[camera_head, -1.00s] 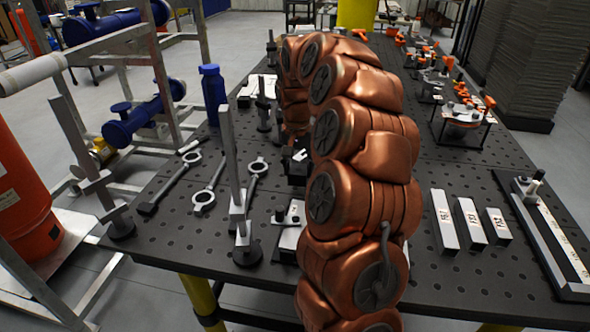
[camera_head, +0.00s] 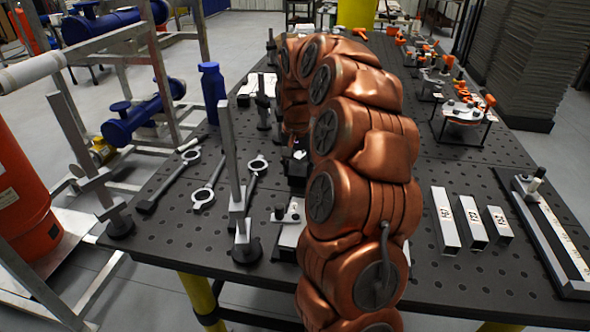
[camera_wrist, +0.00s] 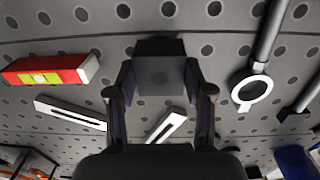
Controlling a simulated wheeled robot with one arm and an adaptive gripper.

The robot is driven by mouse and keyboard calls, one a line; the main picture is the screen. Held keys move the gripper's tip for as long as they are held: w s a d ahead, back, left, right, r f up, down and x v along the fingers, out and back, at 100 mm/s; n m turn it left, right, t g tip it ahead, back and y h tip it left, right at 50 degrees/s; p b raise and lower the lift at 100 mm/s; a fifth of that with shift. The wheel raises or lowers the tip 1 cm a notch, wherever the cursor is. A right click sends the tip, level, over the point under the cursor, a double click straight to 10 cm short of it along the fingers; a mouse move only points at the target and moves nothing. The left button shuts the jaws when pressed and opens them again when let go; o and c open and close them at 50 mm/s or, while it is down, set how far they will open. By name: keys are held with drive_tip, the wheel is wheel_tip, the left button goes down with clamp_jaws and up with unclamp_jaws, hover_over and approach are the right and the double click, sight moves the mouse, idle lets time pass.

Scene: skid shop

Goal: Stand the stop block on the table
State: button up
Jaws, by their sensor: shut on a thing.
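The stop block (camera_wrist: 160,72) is a dark grey block with a flat face, seen in the wrist view between my fingers. My gripper (camera_wrist: 160,95) is shut on it, one finger against each side. The perforated black table (camera_head: 455,172) lies beyond the block in the wrist view. I cannot tell whether the block touches the table or hangs just above it. In the head view my copper arm hides most of the gripper; only dark parts (camera_head: 298,168) show at the arm's left edge.
In the wrist view a red level (camera_wrist: 45,70), a white slotted bar (camera_wrist: 70,112) and a ring-ended tool (camera_wrist: 250,92) lie around the block. In the head view an upright post (camera_head: 232,150) stands left of my arm, and several metal bars (camera_head: 472,220) lie right.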

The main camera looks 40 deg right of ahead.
drive_tip(key=shift+f+b, duration=0.55)
drive_tip(key=shift+f, duration=0.35)
idle(0.3)
drive_tip(key=o, duration=1.2)
drive_tip(key=shift+o, duration=0.5)
drive_tip(key=shift+o, duration=0.8)
drive_tip(key=shift+r, duration=0.1)
